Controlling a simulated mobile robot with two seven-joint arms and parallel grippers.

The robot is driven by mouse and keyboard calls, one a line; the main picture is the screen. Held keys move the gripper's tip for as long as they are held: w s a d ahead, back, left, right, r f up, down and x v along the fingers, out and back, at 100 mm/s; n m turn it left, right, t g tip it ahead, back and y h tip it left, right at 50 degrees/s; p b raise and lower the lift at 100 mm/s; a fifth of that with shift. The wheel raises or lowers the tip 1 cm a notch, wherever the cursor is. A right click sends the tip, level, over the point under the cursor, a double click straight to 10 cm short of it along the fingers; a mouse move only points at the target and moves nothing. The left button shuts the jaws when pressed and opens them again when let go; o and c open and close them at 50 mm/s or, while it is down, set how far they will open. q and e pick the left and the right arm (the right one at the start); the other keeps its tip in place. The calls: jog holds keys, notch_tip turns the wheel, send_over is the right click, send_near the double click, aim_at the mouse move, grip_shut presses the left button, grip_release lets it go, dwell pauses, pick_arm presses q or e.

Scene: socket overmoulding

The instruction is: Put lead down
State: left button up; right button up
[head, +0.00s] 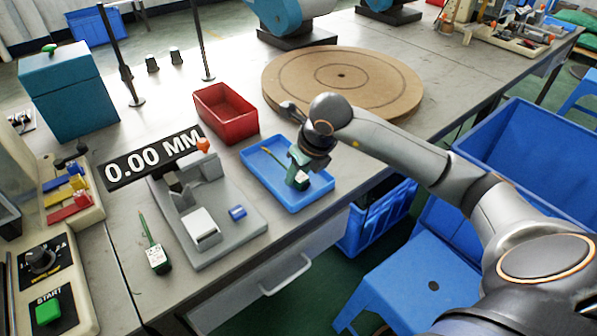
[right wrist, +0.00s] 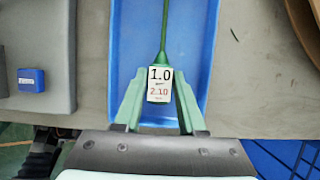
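A green lead with a white tag (right wrist: 159,84) reading 1.0 and 2.10 is between the fingertips of my right gripper (right wrist: 160,98). The fingertips close on both sides of the tagged end, and the thin cable runs away from it over the blue tray (right wrist: 124,40). In the head view my right gripper (head: 300,170) is low over the blue tray (head: 258,168). Whether the lead touches the tray floor is not clear. A second green lead (head: 157,258) with a white tag lies on the table at the left. My left gripper is out of view.
A grey fixture (head: 229,222) with a small blue block (head: 237,212) stands left of the tray, under a 0.00 MM readout (head: 150,158). A red bin (head: 226,112) and round wooden board (head: 343,80) sit behind. The table's front edge is close to the tray.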

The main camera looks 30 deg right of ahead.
jog(key=o, duration=0.4)
jog(key=shift+r, duration=0.15)
jog(key=shift+r, duration=0.3)
jog(key=p+v, duration=0.2)
jog(key=v, duration=0.9)
jog(key=shift+s+r, duration=0.15)
jog(key=shift+r, duration=0.1)
